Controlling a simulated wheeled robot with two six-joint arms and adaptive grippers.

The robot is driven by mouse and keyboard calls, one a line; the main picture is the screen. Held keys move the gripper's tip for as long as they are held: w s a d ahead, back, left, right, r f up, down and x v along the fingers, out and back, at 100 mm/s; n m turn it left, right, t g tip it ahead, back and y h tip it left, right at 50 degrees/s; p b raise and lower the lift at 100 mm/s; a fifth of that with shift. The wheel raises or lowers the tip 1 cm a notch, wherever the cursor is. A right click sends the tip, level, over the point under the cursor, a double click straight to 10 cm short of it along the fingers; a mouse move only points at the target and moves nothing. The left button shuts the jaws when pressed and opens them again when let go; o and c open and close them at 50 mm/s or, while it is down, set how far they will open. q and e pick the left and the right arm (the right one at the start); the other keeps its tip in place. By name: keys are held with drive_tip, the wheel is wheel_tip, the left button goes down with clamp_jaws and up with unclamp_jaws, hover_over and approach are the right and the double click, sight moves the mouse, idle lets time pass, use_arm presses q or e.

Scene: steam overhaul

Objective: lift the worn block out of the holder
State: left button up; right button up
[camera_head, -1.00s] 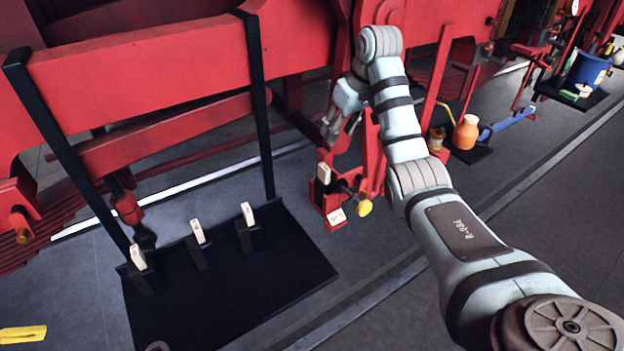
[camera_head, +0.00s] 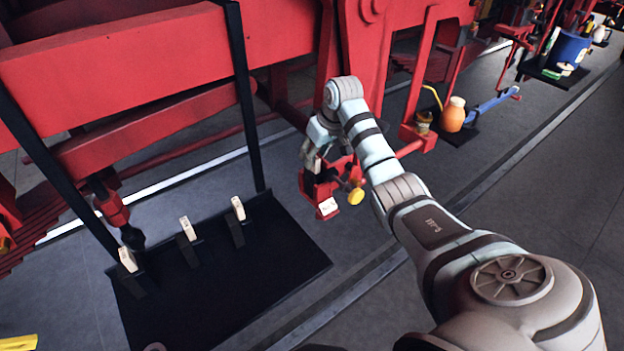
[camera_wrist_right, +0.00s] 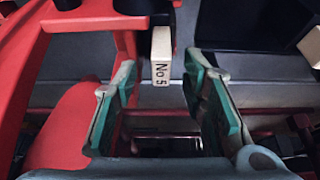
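The worn block is cream, marked "No 5", and stands upright in its dark holder. In the right wrist view the block (camera_wrist_right: 161,55) shows ahead of and between the tips of my right gripper (camera_wrist_right: 162,78), with gaps on both sides. The holder's dark part (camera_wrist_right: 132,7) is at the top of that view. In the head view my right gripper (camera_head: 313,160) is at the red bracket (camera_head: 318,189) and hides the block. The gripper is open and empty. My left gripper is not in view.
Several black stands sit on a black board (camera_head: 240,290), holding cream blocks (camera_head: 186,228). A yellow knob (camera_head: 356,195) and white tag (camera_head: 327,207) are on the bracket. Red frame beams (camera_head: 120,60) rise behind. An orange jug (camera_head: 453,115) stands further right.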

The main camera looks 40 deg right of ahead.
drive_tip(key=shift+s+r, duration=0.15)
clamp_jaws()
